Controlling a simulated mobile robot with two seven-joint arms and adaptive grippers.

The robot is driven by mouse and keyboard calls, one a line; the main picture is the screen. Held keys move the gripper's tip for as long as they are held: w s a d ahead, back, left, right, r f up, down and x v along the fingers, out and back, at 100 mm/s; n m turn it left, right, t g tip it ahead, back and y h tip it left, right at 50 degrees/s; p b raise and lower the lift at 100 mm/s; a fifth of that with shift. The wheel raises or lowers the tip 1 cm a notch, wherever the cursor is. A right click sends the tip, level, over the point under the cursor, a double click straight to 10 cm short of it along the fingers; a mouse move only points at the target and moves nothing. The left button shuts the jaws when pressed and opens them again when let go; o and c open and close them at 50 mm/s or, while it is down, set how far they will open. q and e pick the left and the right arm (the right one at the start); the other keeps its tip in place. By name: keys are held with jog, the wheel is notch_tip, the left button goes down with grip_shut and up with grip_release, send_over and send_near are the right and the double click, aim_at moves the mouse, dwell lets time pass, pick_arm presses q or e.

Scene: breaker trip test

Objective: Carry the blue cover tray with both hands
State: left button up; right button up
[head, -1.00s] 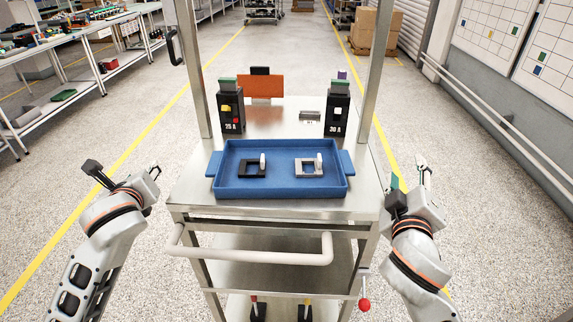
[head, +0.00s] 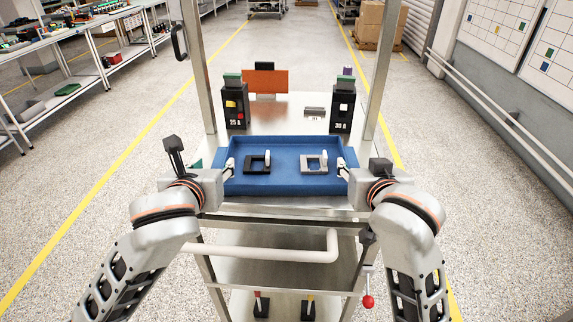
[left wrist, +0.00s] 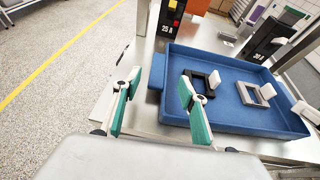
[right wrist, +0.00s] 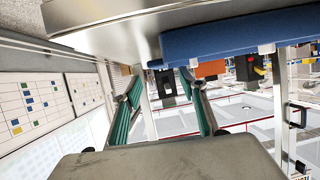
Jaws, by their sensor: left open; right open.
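The blue cover tray (head: 285,182) sits flat on the metal cart top. It holds a black cover frame (head: 257,163) on the left and a light grey one (head: 314,163) on the right. My left gripper (head: 229,168) is open at the tray's left end. In the left wrist view its green-padded fingers (left wrist: 160,105) are spread, with the tray's left handle (left wrist: 157,72) ahead between them. My right gripper (head: 343,168) is open at the right end. Its spread fingers (right wrist: 163,108) show below the tray's blue side (right wrist: 235,36) in the right wrist view. Contact with the tray cannot be told.
A 25 A breaker (head: 235,106) and a 30 A breaker (head: 342,106) stand behind the tray, with an orange panel (head: 267,82) between. Cart posts (head: 194,65) rise at both sides. A pale handle bar (head: 270,252) crosses the cart's front.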

aim_at(220, 157)
pick_arm(q)
jog(key=x, duration=0.7)
jog(key=shift+w+f, duration=0.1)
jog(key=shift+w, duration=0.1)
pick_arm(e)
jog(key=x, duration=0.7)
jog(key=shift+w+f, duration=0.1)
jog(key=shift+w, duration=0.1)
pick_arm(q)
grip_shut()
pick_arm(e)
grip_shut()
